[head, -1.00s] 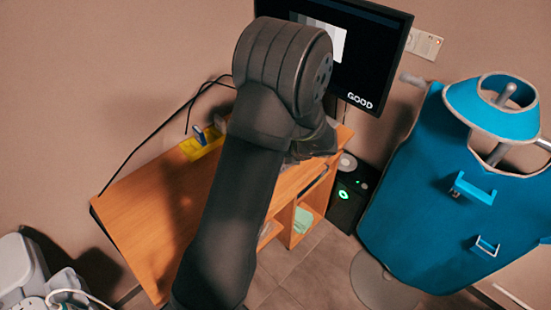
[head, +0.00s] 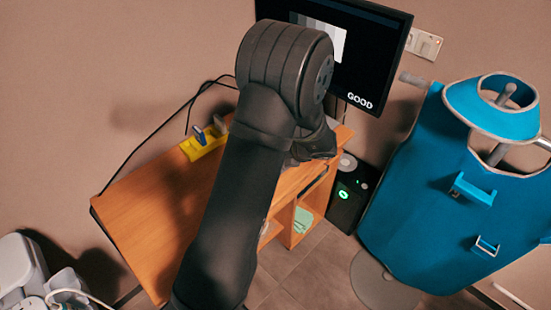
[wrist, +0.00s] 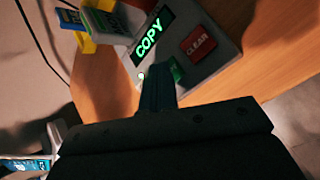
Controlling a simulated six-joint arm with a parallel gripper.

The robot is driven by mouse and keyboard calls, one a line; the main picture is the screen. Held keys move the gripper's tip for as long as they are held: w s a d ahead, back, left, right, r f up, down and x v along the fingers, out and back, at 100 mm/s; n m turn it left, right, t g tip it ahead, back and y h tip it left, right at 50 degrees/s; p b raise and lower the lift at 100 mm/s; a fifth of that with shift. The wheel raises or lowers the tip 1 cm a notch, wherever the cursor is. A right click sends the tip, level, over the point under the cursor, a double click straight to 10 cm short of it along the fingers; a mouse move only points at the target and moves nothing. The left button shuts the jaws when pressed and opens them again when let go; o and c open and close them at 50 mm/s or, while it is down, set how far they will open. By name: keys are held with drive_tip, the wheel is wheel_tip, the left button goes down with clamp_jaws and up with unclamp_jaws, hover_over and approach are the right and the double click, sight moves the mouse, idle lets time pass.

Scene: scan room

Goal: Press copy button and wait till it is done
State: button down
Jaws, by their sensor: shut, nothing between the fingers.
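In the wrist view a grey copier box stands on the wooden desk. Its dark display (wrist: 153,37) shows COPY in green letters, and a red CLEAR button (wrist: 198,42) is beside it. My gripper (wrist: 158,72) is shut and empty, with its tips over the box just below the display. A green part (wrist: 176,70) shows partly behind the tips, and a small bright light (wrist: 141,77) is just left of them. I cannot tell whether the tips touch the box. In the head view my arm hides the box and the fingertips.
The wooden desk (head: 150,230) has a yellow holder (head: 203,143) with cards in it, also seen in the wrist view (wrist: 84,40). A monitor (head: 375,50) behind shows GOOD. A blue apron (head: 410,195) hangs on a stand at the right. The desk's left part is clear.

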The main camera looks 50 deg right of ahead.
drive_tip(key=shift+r, duration=0.85)
drive_tip(key=shift+r, duration=0.1)
drive_tip(key=shift+r, duration=2.4)
wheel_tip(320, 180, up, 4)
drive_tip(key=shift+f, duration=0.1)
